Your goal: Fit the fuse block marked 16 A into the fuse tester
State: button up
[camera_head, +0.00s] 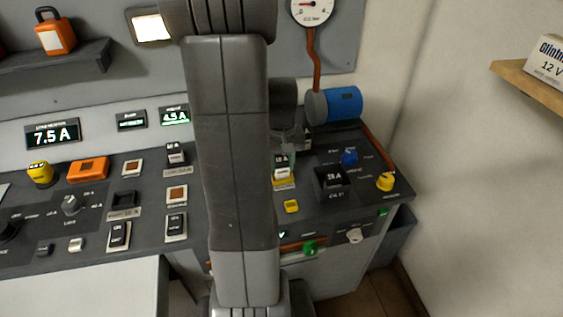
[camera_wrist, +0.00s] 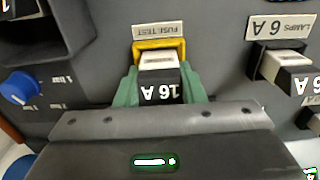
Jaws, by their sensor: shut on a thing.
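The fuse block marked 16 A (camera_wrist: 161,92) is dark with a pale part; its marking is upside down in the wrist view. My gripper (camera_wrist: 162,84) is shut on it, with a green finger on each side. The fuse tester, a yellow-rimmed socket (camera_wrist: 160,44) under a FUSE TEST label, is right at the block's pale end. I cannot tell how deep the block sits in it. In the head view the block (camera_head: 282,162) stands upright at the yellow rim (camera_head: 284,184), and my arm hides much of the panel to its left.
In the head view a dark square socket (camera_head: 332,181) is just right of the tester. A blue knob (camera_head: 349,158), a yellow knob (camera_head: 385,182) and a blue cylinder (camera_head: 345,104) are nearby. A 6 A LAMPS label (camera_wrist: 280,28) and its fuse block (camera_wrist: 288,62) show in the wrist view.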

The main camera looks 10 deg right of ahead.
aim_at(282, 159)
jog(key=shift+f, duration=0.3)
jog(key=o, duration=0.7)
jog(key=shift+o, duration=0.2)
notch_tip(282, 159, up, 11)
jog(key=p, duration=0.8)
notch_tip(282, 159, down, 9)
jog(key=b, duration=0.7)
jog(key=shift+f, duration=0.15)
